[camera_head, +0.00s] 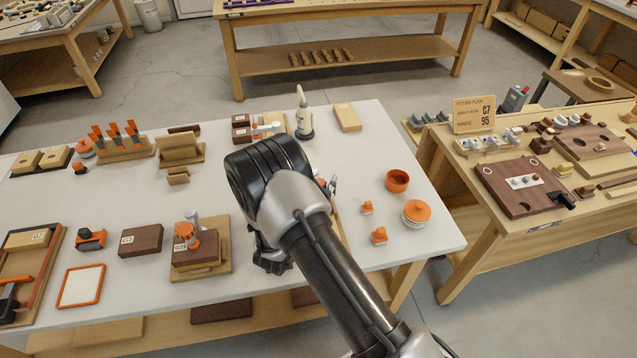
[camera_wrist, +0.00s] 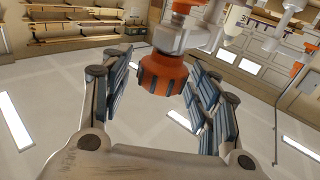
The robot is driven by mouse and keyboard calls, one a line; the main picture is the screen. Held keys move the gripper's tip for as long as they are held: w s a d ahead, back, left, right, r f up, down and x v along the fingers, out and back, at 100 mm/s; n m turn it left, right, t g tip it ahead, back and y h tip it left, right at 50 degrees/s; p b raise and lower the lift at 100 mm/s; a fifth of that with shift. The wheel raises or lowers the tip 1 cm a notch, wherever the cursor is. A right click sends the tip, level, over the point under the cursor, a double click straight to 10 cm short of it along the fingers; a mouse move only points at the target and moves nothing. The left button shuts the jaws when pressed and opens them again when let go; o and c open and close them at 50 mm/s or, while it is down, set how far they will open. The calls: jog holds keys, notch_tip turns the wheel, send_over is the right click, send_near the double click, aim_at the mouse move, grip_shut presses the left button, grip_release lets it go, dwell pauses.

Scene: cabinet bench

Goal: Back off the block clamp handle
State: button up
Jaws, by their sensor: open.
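The block clamp (camera_head: 204,252) stands on the white bench in the head view, a dark brown block on a tan base with a grey post. Its orange handle (camera_head: 187,232) faces the near side. In the wrist view an orange knob with dark grips (camera_wrist: 162,72), apparently this handle, shows between the fingertips on a pale metal body. My gripper (camera_head: 268,258) is right of the clamp in the head view, partly hidden by my arm. In the wrist view my gripper (camera_wrist: 158,88) is open, with a gap on both sides of the knob.
A brown block (camera_head: 141,240) and an orange-rimmed tray (camera_head: 81,286) lie left of the clamp. Orange pieces and a lidded pot (camera_head: 416,213) stand right of my arm. A white bottle (camera_head: 304,113) stands behind. Bare bench lies between the clamp and the back row.

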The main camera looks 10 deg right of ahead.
jog(key=shift+c, duration=0.4)
jog(key=c, duration=1)
